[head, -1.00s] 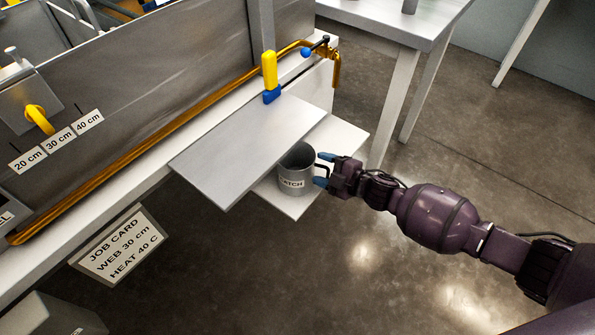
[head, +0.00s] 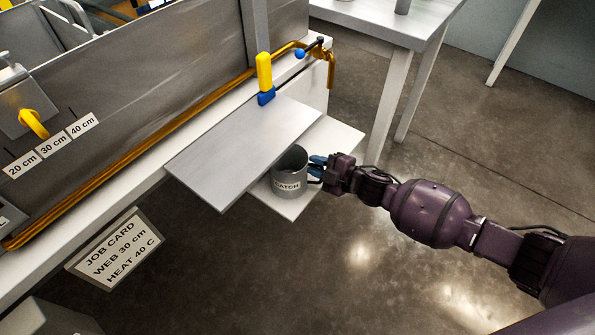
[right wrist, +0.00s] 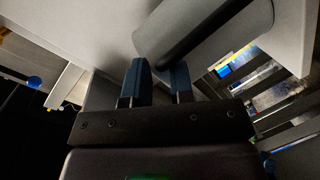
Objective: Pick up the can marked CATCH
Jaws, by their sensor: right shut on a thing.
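The grey can marked CATCH (head: 289,182) is upright at the lower white shelf (head: 338,136), beside the edge of the grey sloping plate (head: 235,152). I cannot tell whether its base touches the shelf. My right gripper (head: 317,168) is at the can's right side, its blue fingers shut on the can's dark handle. In the right wrist view the fingers (right wrist: 160,82) are on either side of the end of the dark handle (right wrist: 205,35), with the can's pale wall (right wrist: 160,35) behind. The plate stands close to the can's left side. My left gripper is out of view.
A yellow and blue clamp or handle (head: 265,80) stands at the plate's upper edge. An amber pipe (head: 150,150) runs along the bench front. A job card (head: 116,247) hangs below. A white table (head: 400,22) stands behind. The floor (head: 420,270) right of the shelf is clear.

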